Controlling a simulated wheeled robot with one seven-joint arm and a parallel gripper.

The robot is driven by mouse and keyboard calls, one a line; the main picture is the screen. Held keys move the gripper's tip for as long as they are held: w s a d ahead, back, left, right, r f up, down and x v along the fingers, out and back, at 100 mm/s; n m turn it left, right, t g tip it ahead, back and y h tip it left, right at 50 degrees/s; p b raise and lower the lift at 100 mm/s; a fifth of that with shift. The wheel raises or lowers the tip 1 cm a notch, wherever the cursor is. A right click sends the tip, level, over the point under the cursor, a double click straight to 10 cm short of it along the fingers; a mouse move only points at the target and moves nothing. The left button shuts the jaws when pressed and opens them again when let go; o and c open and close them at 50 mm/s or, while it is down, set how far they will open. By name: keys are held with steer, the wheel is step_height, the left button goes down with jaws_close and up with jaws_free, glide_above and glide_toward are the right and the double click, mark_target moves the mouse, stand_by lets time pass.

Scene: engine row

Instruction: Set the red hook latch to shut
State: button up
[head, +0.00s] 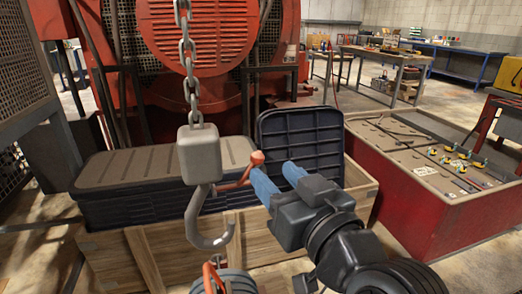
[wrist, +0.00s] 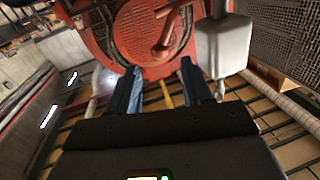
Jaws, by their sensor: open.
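The red hook latch (head: 238,179) is a thin bar with a round knob, sticking out right and upward from the grey hook (head: 208,228). It stands clear of the hook's tip, so the hook's mouth is open. The hook hangs under a grey block (head: 198,154), which also shows in the wrist view (wrist: 223,45). My gripper (head: 272,167) is open with blue fingers, just right of the latch knob in the head view. In the wrist view the latch (wrist: 163,47) appears above and between the open fingertips (wrist: 159,68), with nothing held. Whether they touch it cannot be told.
A chain (head: 189,60) holds the block. Below the hook is a red loop (head: 212,277) on a partly cut-off object. A wooden crate (head: 187,250) with dark lidded bins (head: 145,207) stands behind. A large red machine (head: 215,95) fills the back; a red-sided bench (head: 400,205) stands right.

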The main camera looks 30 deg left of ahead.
mark_target(261, 160)
steer(key=x, duration=0.7)
steer(key=shift+w+a, duration=0.2)
steer(key=shift+a, duration=0.05)
jaws_close()
stand_by(0.4)
